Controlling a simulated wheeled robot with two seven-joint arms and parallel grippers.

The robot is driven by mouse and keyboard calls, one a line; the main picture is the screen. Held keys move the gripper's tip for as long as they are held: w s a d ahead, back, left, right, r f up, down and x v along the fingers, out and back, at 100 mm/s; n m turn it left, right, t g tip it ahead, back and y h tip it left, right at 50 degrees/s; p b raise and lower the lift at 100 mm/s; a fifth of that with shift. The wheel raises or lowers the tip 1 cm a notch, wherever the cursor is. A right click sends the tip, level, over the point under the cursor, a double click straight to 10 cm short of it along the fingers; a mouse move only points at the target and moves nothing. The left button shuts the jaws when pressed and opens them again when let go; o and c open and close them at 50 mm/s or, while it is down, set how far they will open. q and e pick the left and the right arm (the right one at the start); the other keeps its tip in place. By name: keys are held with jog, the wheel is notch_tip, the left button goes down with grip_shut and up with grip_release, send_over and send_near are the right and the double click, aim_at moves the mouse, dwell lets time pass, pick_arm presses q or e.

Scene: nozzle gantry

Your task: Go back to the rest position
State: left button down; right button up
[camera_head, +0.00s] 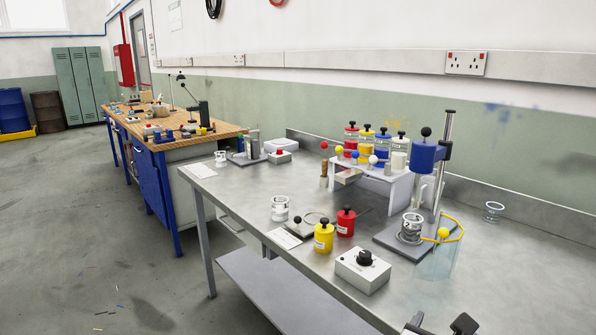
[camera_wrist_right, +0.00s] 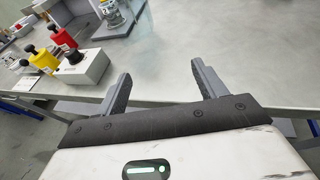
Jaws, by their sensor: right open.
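My right gripper (camera_wrist_right: 160,70) is open, with nothing between its fingers, at the steel table's front edge in the right wrist view. My left gripper is not in view. The nozzle gantry, with a blue head (camera_head: 426,156) on a grey column, stands on the steel table (camera_head: 260,222) at the right. A glass jar (camera_head: 411,228) stands on its base plate, below the blue head.
A grey knob box (camera_head: 361,271), a yellow bottle (camera_head: 323,238) and a red bottle (camera_head: 346,221) stand near the front edge. A white rack (camera_head: 385,190) has several coloured jars behind. A glass (camera_head: 493,211) is at the right. The table's right front is clear.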

jog(key=s+a+f+m+y, duration=0.4)
jog(key=s+f+m, duration=0.4)
jog(key=m, duration=0.5)
jog(key=s+a+f+m+g+y+b, duration=0.1)
jog(key=s+a+f+m+y, duration=0.4)
jog(key=f+m, duration=0.6)
jog(key=s+m+y, duration=0.2)
jog(key=s, duration=0.1)
jog(key=shift+s+a+f+g, duration=0.2)
jog(key=shift+s+a+g, duration=0.1)
jog(key=shift+s, duration=0.1)
